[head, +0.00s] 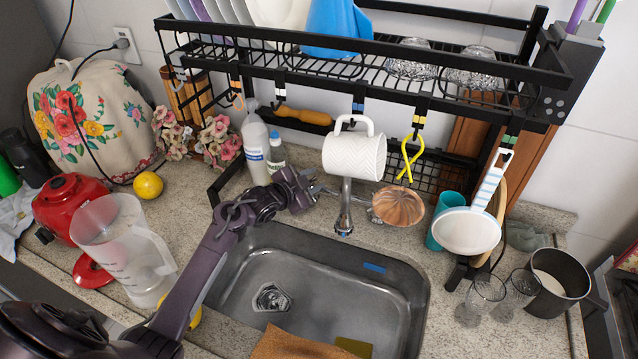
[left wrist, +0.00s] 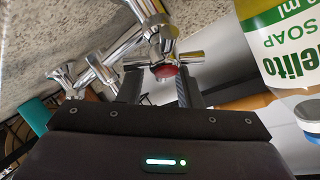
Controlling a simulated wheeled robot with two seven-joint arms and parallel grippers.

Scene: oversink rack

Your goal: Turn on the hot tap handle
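The chrome tap (head: 344,213) stands behind the sink, its spout over the basin. In the left wrist view, the hot tap handle (left wrist: 163,60) is a chrome cross handle with a red cap. My left gripper (head: 314,189) is at the handle, just left of the spout in the head view. In the left wrist view, its two fingers (left wrist: 159,92) are apart, one on each side of the red cap; I cannot tell whether they touch the handle. In the head view the handle is largely hidden by the gripper and white mug. My right gripper is not in view.
A soap bottle (left wrist: 285,60) is close on the right in the left wrist view. The sink basin (head: 320,285) is open below.

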